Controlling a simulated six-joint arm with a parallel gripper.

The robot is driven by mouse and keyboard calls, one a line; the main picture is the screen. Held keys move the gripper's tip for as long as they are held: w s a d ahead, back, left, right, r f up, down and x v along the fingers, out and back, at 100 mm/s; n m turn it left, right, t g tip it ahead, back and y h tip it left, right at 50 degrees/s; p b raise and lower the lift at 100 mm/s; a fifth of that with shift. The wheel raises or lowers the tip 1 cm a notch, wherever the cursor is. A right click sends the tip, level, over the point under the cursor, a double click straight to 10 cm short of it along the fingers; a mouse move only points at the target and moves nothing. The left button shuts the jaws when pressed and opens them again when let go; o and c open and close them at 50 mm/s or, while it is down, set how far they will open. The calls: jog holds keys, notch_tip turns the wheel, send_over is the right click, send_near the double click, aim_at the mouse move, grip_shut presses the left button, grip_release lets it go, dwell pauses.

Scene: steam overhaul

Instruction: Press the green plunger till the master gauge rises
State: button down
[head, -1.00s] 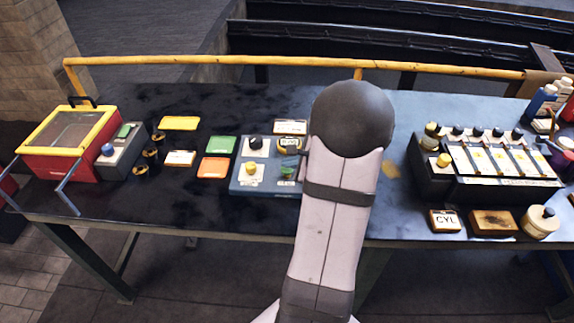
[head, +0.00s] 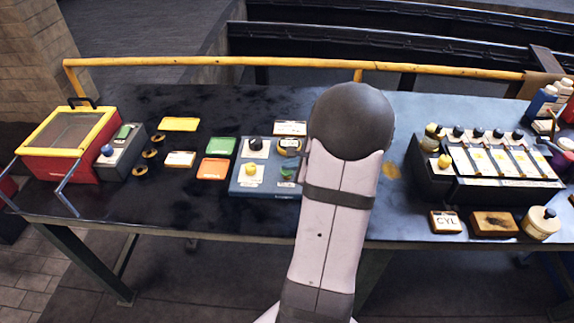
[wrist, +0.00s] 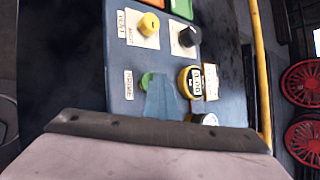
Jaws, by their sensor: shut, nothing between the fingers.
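The green plunger (wrist: 146,79) is on the blue panel in the wrist view, partly hidden behind my gripper's tip. In the head view a bit of green (head: 287,174) shows at the panel's right side, beside my arm. My gripper (wrist: 160,80) is shut and empty, its tip over or beside the plunger; I cannot tell if they touch. A round black gauge with a yellow rim (wrist: 185,82) sits beside the tip; it has a white label, and its reading is too small to tell.
The blue panel (head: 236,186) also carries a yellow knob (wrist: 149,23) and a black knob (wrist: 189,37), close to my gripper. Another round fitting (wrist: 207,119) is partly hidden. A black lever box (head: 470,188) stands right of my arm. A yellow rail (head: 200,60) runs behind the table.

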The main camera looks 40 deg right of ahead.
aim_at(290, 172)
jog(key=shift+r+p, duration=1.05)
jog(key=shift+r, duration=0.45)
jog(key=shift+r, duration=0.15)
notch_tip(290, 172, up, 5)
jog(key=p, duration=0.4)
